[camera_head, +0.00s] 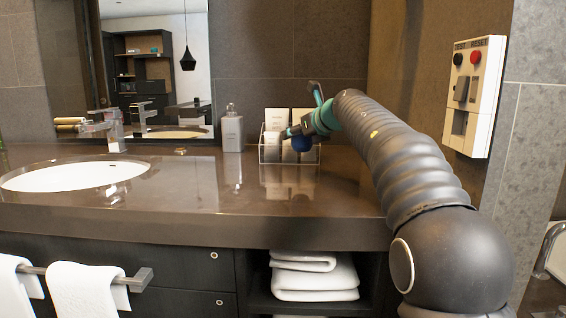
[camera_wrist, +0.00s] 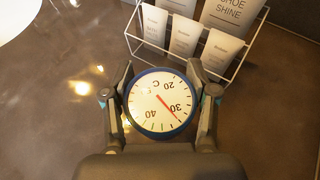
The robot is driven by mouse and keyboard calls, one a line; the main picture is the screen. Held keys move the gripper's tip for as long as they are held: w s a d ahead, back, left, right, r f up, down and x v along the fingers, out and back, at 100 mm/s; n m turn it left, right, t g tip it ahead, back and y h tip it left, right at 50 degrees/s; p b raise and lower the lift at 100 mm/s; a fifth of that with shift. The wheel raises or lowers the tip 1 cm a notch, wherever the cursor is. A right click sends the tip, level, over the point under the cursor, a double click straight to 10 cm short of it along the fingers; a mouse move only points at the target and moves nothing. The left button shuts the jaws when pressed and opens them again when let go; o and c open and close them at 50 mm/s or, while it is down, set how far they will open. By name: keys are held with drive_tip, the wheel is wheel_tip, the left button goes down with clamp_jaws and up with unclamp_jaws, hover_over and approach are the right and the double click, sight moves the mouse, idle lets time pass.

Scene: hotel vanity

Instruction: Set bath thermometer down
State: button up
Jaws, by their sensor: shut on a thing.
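The bath thermometer (camera_wrist: 160,103) is a round white dial with a blue rim, a red needle and numbers. In the wrist view it lies between the two fingers of my gripper (camera_wrist: 162,95), which is shut on it. In the head view the thermometer (camera_head: 301,143) shows as a small dark blue shape below my gripper (camera_head: 296,132), in front of the wire rack. It is held near the brown counter (camera_head: 210,190); I cannot tell whether it touches the surface.
A wire rack (camera_wrist: 245,52) with several white tubes and packets stands just behind the thermometer. A grey bottle (camera_head: 232,130) stands left of the rack. The sink (camera_head: 75,175) and faucet (camera_head: 112,130) are further left.

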drive_tip(key=a+f, duration=0.1)
drive_tip(key=a, duration=0.2)
drive_tip(key=a+f, duration=0.1)
drive_tip(key=shift+s+a+f+b, duration=0.15)
drive_tip(key=shift+s+f+b, duration=0.1)
drive_tip(key=shift+f+b, duration=0.9)
drive_tip(key=shift+f, duration=1.1)
drive_tip(key=shift+f, duration=0.15)
drive_tip(key=o, duration=1.3)
drive_tip(key=shift+o, duration=0.2)
